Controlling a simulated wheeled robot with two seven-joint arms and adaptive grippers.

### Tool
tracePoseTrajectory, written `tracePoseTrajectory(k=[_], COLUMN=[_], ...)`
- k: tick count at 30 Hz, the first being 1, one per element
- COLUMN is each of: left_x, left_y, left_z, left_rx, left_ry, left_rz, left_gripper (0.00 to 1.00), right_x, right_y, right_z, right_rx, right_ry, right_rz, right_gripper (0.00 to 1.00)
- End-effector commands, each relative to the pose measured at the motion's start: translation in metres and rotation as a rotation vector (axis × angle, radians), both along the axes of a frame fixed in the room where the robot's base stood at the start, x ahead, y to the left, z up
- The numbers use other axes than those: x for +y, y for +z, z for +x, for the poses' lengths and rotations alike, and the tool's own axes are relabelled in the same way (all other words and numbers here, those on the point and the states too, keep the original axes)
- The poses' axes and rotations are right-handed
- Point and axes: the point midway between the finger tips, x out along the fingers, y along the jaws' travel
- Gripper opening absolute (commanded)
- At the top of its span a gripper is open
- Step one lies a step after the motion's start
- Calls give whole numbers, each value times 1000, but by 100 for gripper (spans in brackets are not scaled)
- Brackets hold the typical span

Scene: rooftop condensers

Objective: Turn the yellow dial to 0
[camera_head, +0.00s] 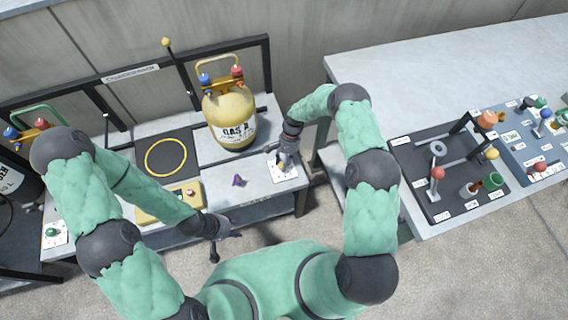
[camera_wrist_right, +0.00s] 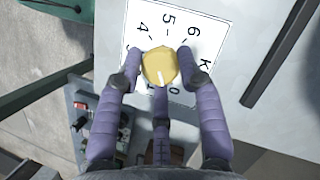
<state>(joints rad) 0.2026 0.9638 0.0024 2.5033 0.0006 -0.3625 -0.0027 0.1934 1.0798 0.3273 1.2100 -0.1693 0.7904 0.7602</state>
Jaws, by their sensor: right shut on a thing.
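The yellow dial (camera_wrist_right: 159,66) sits on a white plate (camera_wrist_right: 212,32) with black numbers in the right wrist view. Its white mark points down, close to the 0 and a partly hidden number beside it; I cannot tell whether it lines up exactly with 0. My right gripper (camera_wrist_right: 160,70) is shut on the dial, its purple fingers around it. In the head view the right gripper (camera_head: 283,160) is over the white plate (camera_head: 290,177) at the bench's right end and hides most of the dial. My left gripper (camera_head: 227,247) is open and empty, in front of the bench.
A yellow gas cylinder (camera_head: 230,117) stands on the bench behind the plate. A small purple object (camera_head: 238,181) lies left of the plate. A yellow box (camera_head: 168,203) sits further left. A second table (camera_head: 440,70) with control panels is to the right, across a gap.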

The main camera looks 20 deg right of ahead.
Motion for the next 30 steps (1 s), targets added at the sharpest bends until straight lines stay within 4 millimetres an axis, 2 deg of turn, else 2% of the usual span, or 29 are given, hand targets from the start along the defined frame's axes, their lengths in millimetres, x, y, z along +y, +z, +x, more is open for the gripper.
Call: tracePoseTrajectory(k=[1,17,18,20,30], left_x=[0,0,0,0,0], left_y=[-1,-2,-2,-2,-3], left_z=[0,0,0,0,0], left_rx=[0,0,0,0,0], left_ry=[0,0,0,0,0], left_rz=[0,0,0,0,0], left_gripper=[40,40,40,40,40], right_x=[5,6,6,6,3], right_y=[2,2,1,1,1], right_z=[3,1,1,0,0], right_rx=[-5,-2,-1,0,2], right_ry=[8,34,34,34,33], right_rz=[4,4,5,4,3], right_gripper=[5,5,43,58,58])
